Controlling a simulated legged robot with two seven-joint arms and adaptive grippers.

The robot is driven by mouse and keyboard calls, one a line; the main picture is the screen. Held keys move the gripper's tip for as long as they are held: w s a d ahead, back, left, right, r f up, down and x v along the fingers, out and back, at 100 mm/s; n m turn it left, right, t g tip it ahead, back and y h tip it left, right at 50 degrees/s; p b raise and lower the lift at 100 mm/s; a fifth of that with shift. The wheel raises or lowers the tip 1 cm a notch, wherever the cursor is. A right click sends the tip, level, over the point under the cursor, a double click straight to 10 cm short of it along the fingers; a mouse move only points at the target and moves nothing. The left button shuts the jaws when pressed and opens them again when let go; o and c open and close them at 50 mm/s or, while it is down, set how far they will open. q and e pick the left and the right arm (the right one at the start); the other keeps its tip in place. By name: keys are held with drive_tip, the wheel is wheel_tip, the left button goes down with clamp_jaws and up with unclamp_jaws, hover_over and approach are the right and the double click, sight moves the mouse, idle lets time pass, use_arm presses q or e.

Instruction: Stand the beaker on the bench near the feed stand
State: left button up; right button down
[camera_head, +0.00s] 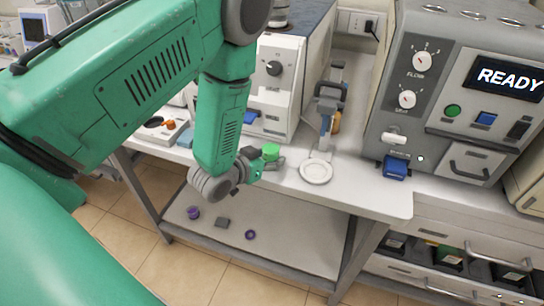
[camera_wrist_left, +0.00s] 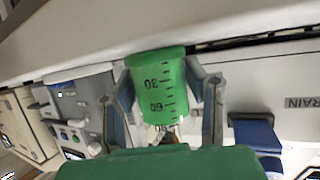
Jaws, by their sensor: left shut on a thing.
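A green beaker (camera_head: 271,151) is held in my left gripper (camera_head: 266,163), over the front edge of the bench (camera_head: 373,197) in the head view. In the left wrist view the green beaker (camera_wrist_left: 158,85) shows dark graduation marks, with a finger closed on each side. I cannot tell whether its base touches the bench. To its right stands what looks like the feed stand (camera_head: 325,120), an upright with a dark handle. A round white dish (camera_head: 316,171) lies at its foot. My right gripper is not in view.
A grey machine (camera_head: 409,105) reading READY stands at the right, and a white instrument (camera_head: 283,90) behind the gripper. A blue block (camera_head: 395,168) lies by the grey machine. Small purple items (camera_head: 250,235) lie on the lower shelf.

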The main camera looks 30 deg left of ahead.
use_arm(q)
drive_tip(key=shift+f, duration=0.1)
drive_tip(key=o, duration=1.1)
drive_tip(key=shift+d, duration=0.25)
drive_tip(key=shift+o, duration=0.7)
drive_tip(key=shift+d, duration=0.25)
drive_tip(key=shift+d+r, duration=0.2)
drive_tip(key=shift+d, duration=0.1)
drive_tip(key=shift+s+a, duration=0.15)
drive_tip(key=b+v, duration=0.1)
drive_tip(key=v, duration=1)
drive_tip(key=s+d+f+g, duration=0.2)
drive_tip(key=s+f+g, duration=0.4)
drive_tip(key=s+f, duration=0.2)
drive_tip(key=s+d+f+g+y, duration=0.1)
drive_tip(key=s+d+f+g, duration=0.1)
drive_tip(key=s+f+g, duration=0.4)
drive_tip(key=s+f, duration=0.3)
drive_tip(key=s, duration=0.2)
drive_tip(key=shift+s+d+g, duration=0.2)
drive_tip(key=shift+s+g, duration=0.15)
drive_tip(key=shift+g, duration=0.05)
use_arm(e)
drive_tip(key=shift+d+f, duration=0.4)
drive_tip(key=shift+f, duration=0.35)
